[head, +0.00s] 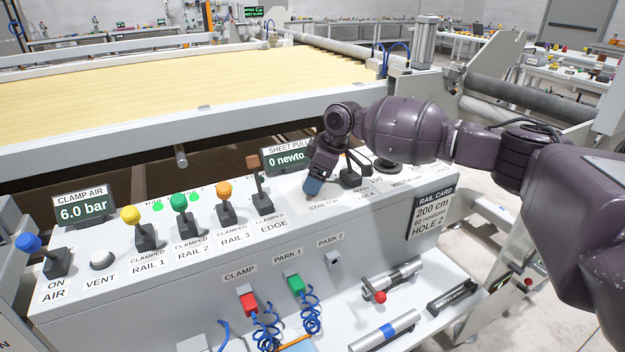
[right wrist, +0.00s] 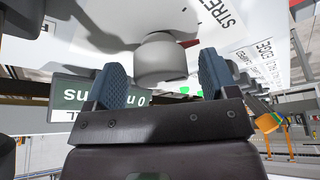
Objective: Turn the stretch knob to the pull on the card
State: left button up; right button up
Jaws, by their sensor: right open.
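The stretch knob (right wrist: 160,58) is a round grey knob on the console top. It shows between the two blue fingers of my right gripper (right wrist: 162,76) in the right wrist view, with a gap on each side. In the head view my right gripper (head: 313,187) points down at the panel by the STRETCH label and hides the knob. The right gripper is open. The sheet pull display (head: 286,160) reads 0 newtons. The rail card (head: 431,214) on the console front reads 200 cm, what looks like 60 newtons, and hole 2. My left gripper is out of view.
The edge lever (head: 255,175) stands just left of my right gripper. A black lever (head: 350,175) stands close on its right. Rail levers with orange (head: 224,189), green (head: 179,202) and yellow (head: 130,214) knobs stand further left. A tool shelf (head: 425,322) juts out below.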

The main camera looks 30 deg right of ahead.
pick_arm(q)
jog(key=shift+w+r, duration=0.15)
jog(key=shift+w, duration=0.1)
pick_arm(e)
jog(key=shift+w+a+f, duration=0.1)
jog(key=shift+f, duration=0.15)
jog(key=shift+c, duration=0.2)
